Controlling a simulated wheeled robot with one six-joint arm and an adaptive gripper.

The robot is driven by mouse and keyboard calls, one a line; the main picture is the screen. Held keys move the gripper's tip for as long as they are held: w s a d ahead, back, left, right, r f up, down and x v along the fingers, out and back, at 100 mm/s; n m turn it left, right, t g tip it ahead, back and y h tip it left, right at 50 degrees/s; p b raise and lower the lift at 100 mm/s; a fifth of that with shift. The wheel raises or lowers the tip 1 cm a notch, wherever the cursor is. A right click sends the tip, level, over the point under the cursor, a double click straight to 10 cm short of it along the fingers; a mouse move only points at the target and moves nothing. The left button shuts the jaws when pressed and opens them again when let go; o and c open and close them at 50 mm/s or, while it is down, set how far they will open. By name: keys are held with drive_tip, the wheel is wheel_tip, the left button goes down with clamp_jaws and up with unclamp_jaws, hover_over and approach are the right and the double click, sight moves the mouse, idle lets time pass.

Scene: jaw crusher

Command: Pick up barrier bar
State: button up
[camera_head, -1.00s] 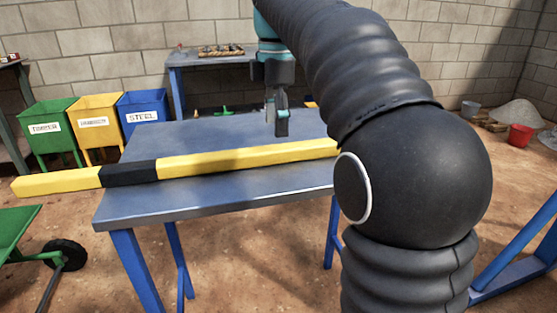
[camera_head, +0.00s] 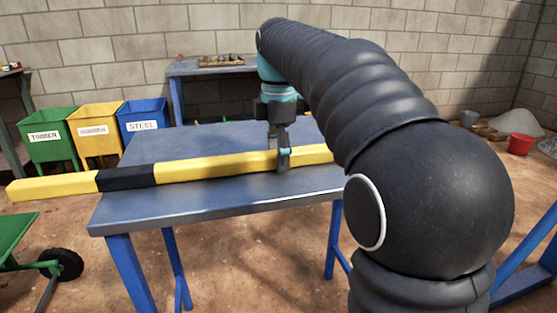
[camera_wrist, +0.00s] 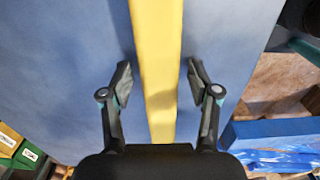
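The barrier bar (camera_head: 215,165) is long and yellow with a black band. It lies across the blue table (camera_head: 200,200), its left end sticking out past the table's left edge. My gripper (camera_head: 284,160) is at the bar's right part, pointing down. In the wrist view the bar (camera_wrist: 156,60) runs between the two fingers of my gripper (camera_wrist: 160,85), with a gap on each side. The fingers are open and do not appear to touch the bar. The bar's right end is partly hidden behind my arm in the head view.
Green (camera_head: 48,137), yellow (camera_head: 97,133) and blue (camera_head: 144,118) bins stand at the left back. A second blue table (camera_head: 210,70) with small items stands by the wall. A green cart (camera_head: 20,240) is at the left front. A red bucket (camera_head: 520,144) is at the far right.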

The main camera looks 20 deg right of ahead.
clamp_jaws()
drive_tip(key=shift+r, duration=0.15)
